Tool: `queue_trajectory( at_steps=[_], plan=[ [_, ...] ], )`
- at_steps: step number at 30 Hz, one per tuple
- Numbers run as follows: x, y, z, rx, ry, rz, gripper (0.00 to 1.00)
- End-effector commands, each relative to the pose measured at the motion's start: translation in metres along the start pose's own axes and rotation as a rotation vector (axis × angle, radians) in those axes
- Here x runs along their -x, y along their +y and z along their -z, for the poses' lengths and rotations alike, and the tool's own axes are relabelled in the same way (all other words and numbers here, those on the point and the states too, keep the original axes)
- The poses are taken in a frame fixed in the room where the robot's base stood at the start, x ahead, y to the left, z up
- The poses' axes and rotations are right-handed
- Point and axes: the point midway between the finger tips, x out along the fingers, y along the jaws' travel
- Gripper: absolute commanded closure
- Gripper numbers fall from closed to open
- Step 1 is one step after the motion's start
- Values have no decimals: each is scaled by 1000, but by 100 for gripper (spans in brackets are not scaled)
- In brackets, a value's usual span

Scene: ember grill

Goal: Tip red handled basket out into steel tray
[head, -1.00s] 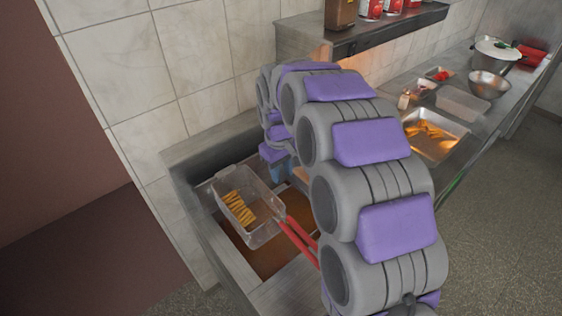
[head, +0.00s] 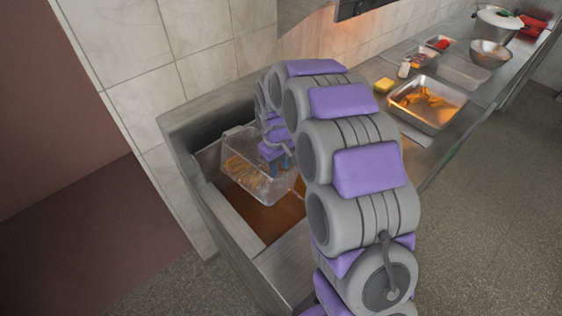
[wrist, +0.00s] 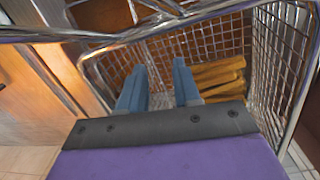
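The wire basket (head: 247,172) sits in the fryer well at the left, with several golden fries (head: 240,168) inside. Its red handle, seen earlier, is hidden behind my arm. My gripper (head: 282,167) is at the basket's right side in the head view. In the wrist view its two blue fingers (wrist: 158,88) are apart, with nothing clearly between them, and overlap the basket mesh (wrist: 225,42); whether they touch it I cannot tell. Fries (wrist: 218,78) show right of the fingers. The steel tray (head: 407,116) on the counter at right holds several orange-brown pieces.
The fryer's metal edge (head: 232,232) surrounds brown oil (head: 258,217). A yellow block (head: 384,85), a shaker (head: 404,69), a clear container (head: 463,72), a bowl (head: 490,52) and a pot (head: 497,22) stand on the counter. A tiled wall is behind.

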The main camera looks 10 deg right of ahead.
Motion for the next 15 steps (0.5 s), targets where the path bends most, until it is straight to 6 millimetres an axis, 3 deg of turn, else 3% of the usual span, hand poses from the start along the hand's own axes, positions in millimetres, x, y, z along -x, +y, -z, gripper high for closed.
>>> queue_trajectory(
  at_steps=[4, 15],
  plan=[
    [2, -2, 2, 2, 5, -3, 67],
    [4, 5, -2, 0, 14, 4, 100]
  ],
)
